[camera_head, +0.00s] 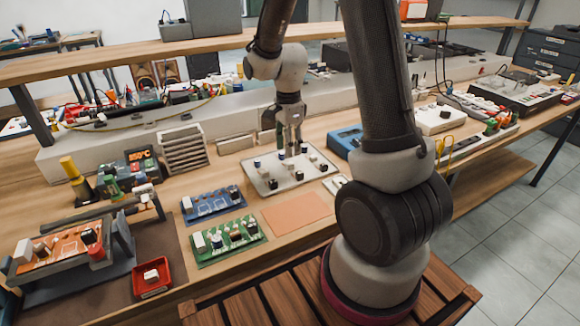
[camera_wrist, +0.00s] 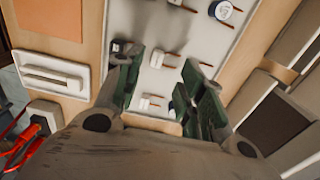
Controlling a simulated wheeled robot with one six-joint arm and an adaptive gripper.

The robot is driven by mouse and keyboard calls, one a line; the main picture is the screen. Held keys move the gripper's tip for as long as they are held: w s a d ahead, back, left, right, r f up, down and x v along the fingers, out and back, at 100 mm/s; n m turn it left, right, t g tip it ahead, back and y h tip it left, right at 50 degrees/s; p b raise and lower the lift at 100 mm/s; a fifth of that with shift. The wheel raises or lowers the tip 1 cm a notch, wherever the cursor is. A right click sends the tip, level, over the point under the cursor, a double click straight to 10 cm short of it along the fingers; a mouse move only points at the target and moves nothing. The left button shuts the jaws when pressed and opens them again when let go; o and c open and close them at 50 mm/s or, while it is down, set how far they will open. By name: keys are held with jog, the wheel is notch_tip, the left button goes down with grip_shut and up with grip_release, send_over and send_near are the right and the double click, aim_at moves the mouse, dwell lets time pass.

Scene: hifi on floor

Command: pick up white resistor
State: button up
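My gripper (camera_head: 288,143) points down over a pale tray (camera_head: 262,188) of small components on the bench. In the wrist view my gripper (camera_wrist: 163,68) is open, its two green-faced fingers apart. A small white component (camera_wrist: 149,102) with copper-coloured legs lies on the tray, seen between the fingers. Another white one (camera_wrist: 157,59) lies farther up between the fingertips. I cannot tell which is the white resistor. A dark part (camera_wrist: 121,46) is beside the left finger. A white cylinder with a blue band (camera_wrist: 221,10) lies at the top. Nothing is visibly held.
A blue circuit board (camera_head: 212,203) and a green one (camera_head: 228,239) lie left of the tray, with an orange mat (camera_head: 297,212) in front. A slatted grey box (camera_head: 184,149) and a blue meter (camera_head: 346,141) flank the tray. A shelf (camera_head: 130,52) runs above the bench.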

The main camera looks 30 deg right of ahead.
aim_at(290, 163)
jog(key=f, duration=0.5)
jog(key=shift+s+d+f, duration=0.15)
jog(key=shift+d+f, duration=0.05)
jog(key=shift+f, duration=0.2)
jog(key=c, duration=0.8)
jog(key=shift+c, duration=0.2)
